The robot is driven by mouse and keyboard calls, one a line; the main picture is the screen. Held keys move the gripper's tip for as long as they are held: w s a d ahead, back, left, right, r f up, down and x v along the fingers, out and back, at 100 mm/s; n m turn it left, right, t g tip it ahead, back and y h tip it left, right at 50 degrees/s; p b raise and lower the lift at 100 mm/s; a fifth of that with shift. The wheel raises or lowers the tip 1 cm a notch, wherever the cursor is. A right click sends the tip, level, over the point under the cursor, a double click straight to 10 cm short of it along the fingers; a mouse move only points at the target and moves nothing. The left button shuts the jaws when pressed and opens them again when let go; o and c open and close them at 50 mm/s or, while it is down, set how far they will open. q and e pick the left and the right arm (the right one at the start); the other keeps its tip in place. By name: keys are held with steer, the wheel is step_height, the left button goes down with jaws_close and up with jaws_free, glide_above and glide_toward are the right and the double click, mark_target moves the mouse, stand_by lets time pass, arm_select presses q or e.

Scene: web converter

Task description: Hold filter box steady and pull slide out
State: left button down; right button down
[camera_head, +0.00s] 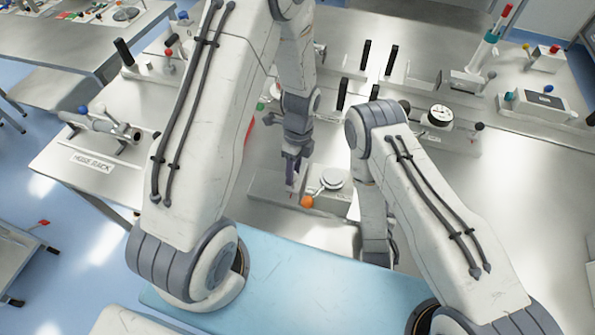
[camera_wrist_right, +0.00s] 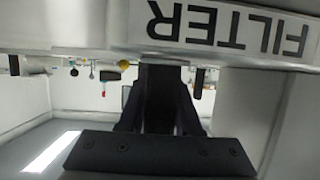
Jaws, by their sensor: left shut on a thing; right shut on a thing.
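The filter box (camera_head: 334,203) is a grey metal block on the bench with a round silver cap on top. An orange ball knob (camera_head: 307,202) sits at its front left. My left gripper (camera_head: 292,187) points down over the left part and is shut on what looks like the slide, beside the orange knob; its fingertips are hard to make out. An upside-down FILTER label (camera_wrist_right: 230,27) is close by.
A hose rack fixture (camera_head: 103,128) stands at the left of the bench. A gauge block (camera_head: 440,118) and black upright posts stand behind the box. A blue surface (camera_head: 290,285) lies in front. The bench at right (camera_head: 530,180) is bare.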

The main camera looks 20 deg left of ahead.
arm_select(q)
steer(key=a, duration=0.8)
steer(key=shift+s+a, duration=0.1)
steer(key=shift+s, duration=0.1)
arm_select(e)
steer(key=shift+s+d+f, duration=0.1)
steer(key=shift+s+f, duration=0.05)
steer(key=shift+f, duration=0.3)
arm_select(q)
steer(key=c, duration=0.5)
jaws_free()
steer(key=shift+a+f, duration=0.1)
steer(key=r, duration=0.4)
steer(key=w+r, duration=0.1)
steer(key=r, duration=0.3)
steer(key=w+r, duration=0.1)
steer(key=r, duration=0.3)
steer(key=shift+w+d, duration=0.15)
steer(key=shift+d, duration=0.05)
steer(key=shift+d+r+p, duration=0.1)
steer(key=shift+r+p, duration=0.1)
steer(key=shift+p, duration=0.1)
arm_select(e)
steer(key=shift+d+r, duration=0.1)
steer(key=shift+r, duration=0.3)
